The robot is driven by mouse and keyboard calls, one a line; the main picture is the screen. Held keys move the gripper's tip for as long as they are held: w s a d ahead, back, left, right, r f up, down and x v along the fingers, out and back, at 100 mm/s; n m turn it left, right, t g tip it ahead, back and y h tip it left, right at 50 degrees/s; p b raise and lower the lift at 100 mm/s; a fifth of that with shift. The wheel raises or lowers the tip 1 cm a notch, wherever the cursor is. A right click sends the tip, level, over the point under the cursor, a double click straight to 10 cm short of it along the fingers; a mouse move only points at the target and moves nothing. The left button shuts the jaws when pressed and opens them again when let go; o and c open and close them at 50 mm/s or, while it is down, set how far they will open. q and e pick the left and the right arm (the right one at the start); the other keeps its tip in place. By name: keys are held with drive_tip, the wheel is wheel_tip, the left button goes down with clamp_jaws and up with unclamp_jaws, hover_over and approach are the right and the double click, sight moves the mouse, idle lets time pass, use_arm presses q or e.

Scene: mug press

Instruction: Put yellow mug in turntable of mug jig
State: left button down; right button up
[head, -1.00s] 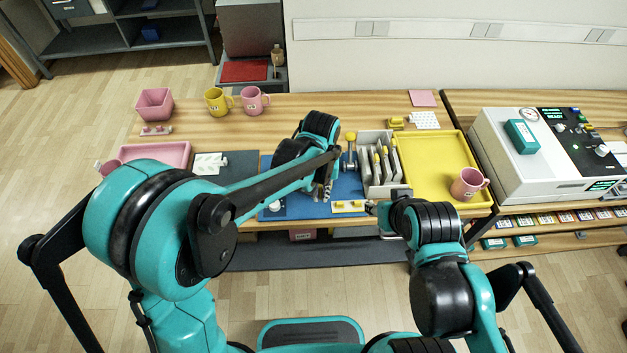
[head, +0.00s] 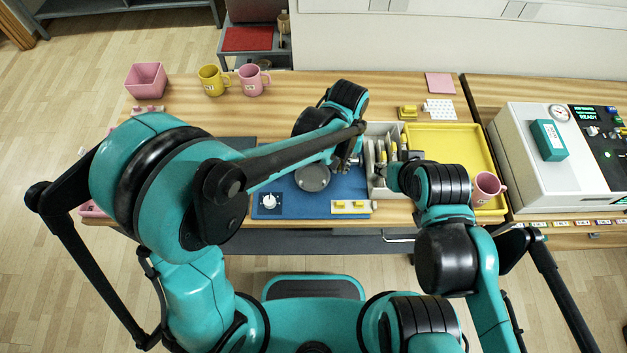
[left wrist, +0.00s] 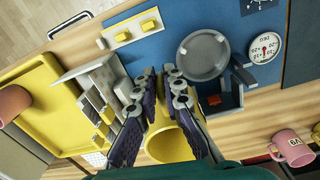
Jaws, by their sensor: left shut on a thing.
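The yellow mug (head: 210,82) stands upright at the back left of the table, beside a pink mug (head: 251,81). The mug jig's grey round turntable (head: 312,177) lies empty on the blue mat (head: 288,203); it also shows in the left wrist view (left wrist: 203,54). My left gripper (left wrist: 165,78) is beside the turntable, on the rack side, shut on a rounded yellow part (left wrist: 174,145).
A pink bin (head: 146,80) is at the back left. The back middle of the table is clear.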

use_arm(q)
drive_tip(key=a+f+b, duration=0.1)
drive_tip(key=a+f, duration=0.1)
drive_tip(key=f, duration=0.1)
drive_tip(key=s+a+f+b, duration=0.1)
drive_tip(key=a+f, duration=0.2)
drive_tip(key=s+a+f+b, duration=0.1)
drive_tip(key=a+f, duration=0.1)
drive_tip(key=f, duration=0.1)
drive_tip(key=shift+s+a, duration=0.15)
drive_tip(key=shift+a, duration=0.05)
drive_tip(key=shift+r, duration=0.15)
drive_tip(key=c, duration=1.6)
unclamp_jaws()
